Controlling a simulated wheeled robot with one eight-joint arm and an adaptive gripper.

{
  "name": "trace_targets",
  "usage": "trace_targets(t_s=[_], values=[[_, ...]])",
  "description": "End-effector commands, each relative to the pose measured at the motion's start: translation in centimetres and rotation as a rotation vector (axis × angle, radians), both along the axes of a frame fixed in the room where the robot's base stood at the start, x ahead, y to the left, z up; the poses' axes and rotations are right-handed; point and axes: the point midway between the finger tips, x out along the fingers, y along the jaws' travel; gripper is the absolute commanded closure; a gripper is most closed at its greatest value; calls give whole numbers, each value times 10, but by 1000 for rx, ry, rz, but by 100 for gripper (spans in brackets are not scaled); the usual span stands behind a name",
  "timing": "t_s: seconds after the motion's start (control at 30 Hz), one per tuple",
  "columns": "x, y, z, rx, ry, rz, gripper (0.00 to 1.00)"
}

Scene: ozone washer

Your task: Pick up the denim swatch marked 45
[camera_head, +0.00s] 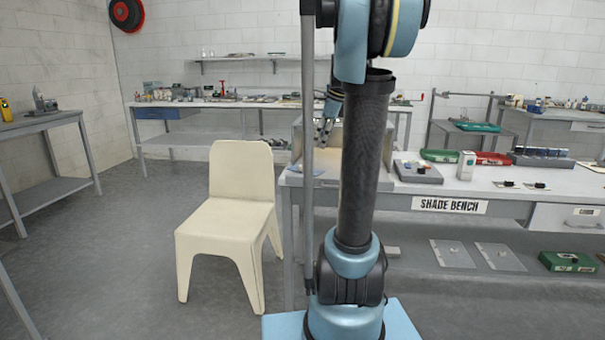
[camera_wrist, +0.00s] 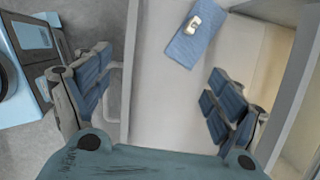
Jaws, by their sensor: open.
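A blue denim swatch (camera_wrist: 187,47) lies on the pale bench top, near the top of the wrist view. A small cream piece (camera_wrist: 193,24) sits on it; I cannot read any number. The swatch is beyond the fingertips, between the two fingers' lines and nearer the right one. In the head view my gripper (camera_head: 325,130) hangs above that bench end, partly behind my arm.
A pale-walled booth (camera_wrist: 275,70) stands close to the right finger. The shade bench (camera_head: 480,183) carries a grey tray (camera_head: 417,172), a white bottle (camera_head: 466,166), and green and red trays (camera_head: 493,158). A cream chair (camera_head: 238,200) stands left of the bench.

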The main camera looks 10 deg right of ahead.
Motion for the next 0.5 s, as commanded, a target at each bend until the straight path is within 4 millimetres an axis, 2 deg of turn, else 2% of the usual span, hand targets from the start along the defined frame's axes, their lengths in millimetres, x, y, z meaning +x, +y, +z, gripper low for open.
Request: trace_targets(t_s=[0.03, 0.2, 0.37, 0.5], values=[[17, -7, 5, 28, 13, -72, 14], [53, -21, 16, 105, 53, -267, 14], [69, -27, 18, 138, 72, -351, 14], [75, -24, 6, 144, 76, -365, 14]])
